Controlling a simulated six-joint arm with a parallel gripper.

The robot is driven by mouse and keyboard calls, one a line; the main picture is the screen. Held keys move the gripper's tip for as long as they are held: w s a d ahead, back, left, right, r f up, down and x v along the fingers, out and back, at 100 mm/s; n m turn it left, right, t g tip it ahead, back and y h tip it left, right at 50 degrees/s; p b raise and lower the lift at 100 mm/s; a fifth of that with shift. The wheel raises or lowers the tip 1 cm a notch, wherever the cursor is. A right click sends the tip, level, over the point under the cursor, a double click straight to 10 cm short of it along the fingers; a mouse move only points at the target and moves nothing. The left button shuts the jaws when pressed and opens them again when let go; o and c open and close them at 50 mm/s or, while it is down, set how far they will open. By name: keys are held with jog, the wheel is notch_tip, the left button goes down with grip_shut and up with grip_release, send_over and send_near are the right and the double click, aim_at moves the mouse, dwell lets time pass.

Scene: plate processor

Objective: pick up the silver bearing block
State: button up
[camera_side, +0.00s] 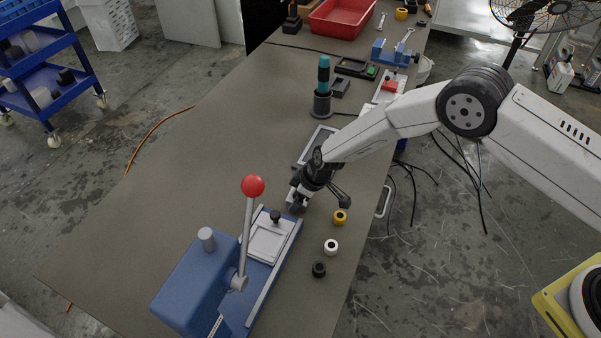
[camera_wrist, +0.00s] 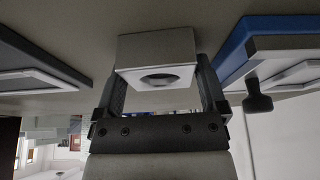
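The silver bearing block (camera_wrist: 157,52), a pale grey box with a round dark hole in its face, sits between the two fingers of my gripper (camera_wrist: 160,74) in the wrist view. One finger stands close along each side of it; I cannot tell whether both touch it. In the side view my gripper (camera_side: 298,205) is low over the bench, just right of the blue press. The block is mostly hidden there by the gripper; only a small pale patch shows beside the fingers. I cannot tell whether the block rests on the bench.
The blue press (camera_side: 205,277) with its red-knobbed lever (camera_side: 253,187) stands close left of my gripper. A dark-and-teal tool (camera_side: 323,88) stands farther back. The bench's left half is clear.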

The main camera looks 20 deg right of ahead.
jog(key=c, duration=0.9)
jog(key=shift+c, duration=0.2)
jog(key=shift+r, duration=0.15)
jog(key=shift+r, duration=0.7)
jog(key=s+d+r, duration=0.5)
jog(key=s+r, duration=0.6)
jog(key=s, duration=0.2)
jog(key=shift+d+r, duration=0.15)
jog(key=shift+r, duration=0.05)
jog(key=shift+w, duration=0.15)
